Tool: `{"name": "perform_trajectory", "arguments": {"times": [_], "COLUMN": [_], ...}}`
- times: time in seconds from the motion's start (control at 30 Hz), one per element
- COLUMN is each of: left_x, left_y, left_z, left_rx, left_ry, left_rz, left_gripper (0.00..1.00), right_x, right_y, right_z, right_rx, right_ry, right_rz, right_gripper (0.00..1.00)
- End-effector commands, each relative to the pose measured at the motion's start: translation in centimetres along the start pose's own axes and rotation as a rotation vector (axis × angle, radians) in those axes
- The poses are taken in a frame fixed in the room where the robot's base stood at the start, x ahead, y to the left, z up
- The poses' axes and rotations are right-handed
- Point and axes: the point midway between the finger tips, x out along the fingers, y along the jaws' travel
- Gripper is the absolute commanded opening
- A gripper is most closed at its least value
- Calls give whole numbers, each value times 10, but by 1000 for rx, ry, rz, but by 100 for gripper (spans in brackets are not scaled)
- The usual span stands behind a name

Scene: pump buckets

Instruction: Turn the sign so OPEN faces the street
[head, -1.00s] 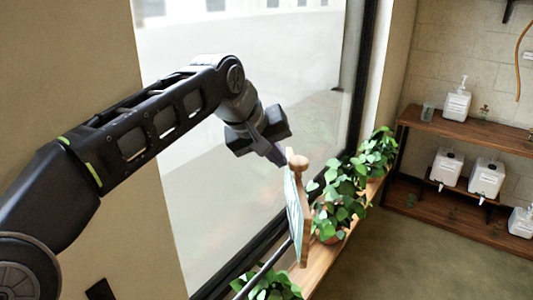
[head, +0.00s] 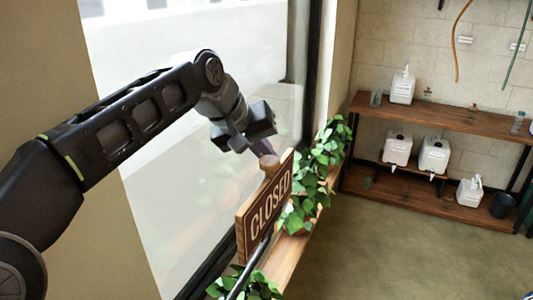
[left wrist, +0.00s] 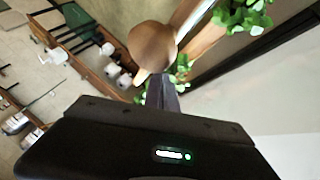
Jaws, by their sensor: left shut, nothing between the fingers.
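The wooden sign (head: 266,208) stands on a dark pole by the window ledge. Its brown face reading CLOSED is turned toward the room and me; its other face, toward the window, is hidden. A round wooden knob (head: 268,163) tops the sign and shows large in the left wrist view (left wrist: 153,45). My left gripper (head: 260,146) is shut and empty, its fingertips right at the knob; I cannot tell whether they touch it. The closed fingers (left wrist: 162,92) also show in the left wrist view. My right gripper is in neither view.
Leafy plants (head: 318,165) line the wooden ledge (head: 300,250) behind and below the sign. The window (head: 190,190) is close on the left. A shelf (head: 440,125) with white bottles stands far right. The floor between is clear.

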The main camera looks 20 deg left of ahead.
Motion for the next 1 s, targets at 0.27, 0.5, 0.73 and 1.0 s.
{"name": "perform_trajectory", "arguments": {"times": [0.27,0.5,0.73,1.0], "left_x": [0,-4,-35,-73], "left_y": [0,0,0,0], "left_z": [0,0,-1,0], "left_rx": [0,0,0,0], "left_ry": [0,2,5,1], "left_rz": [0,0,1,0], "left_gripper": [0,0,0,0], "right_x": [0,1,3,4], "right_y": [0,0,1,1], "right_z": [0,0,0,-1], "right_rx": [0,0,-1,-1], "right_ry": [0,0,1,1], "right_rz": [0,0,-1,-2], "right_gripper": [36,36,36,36]}}
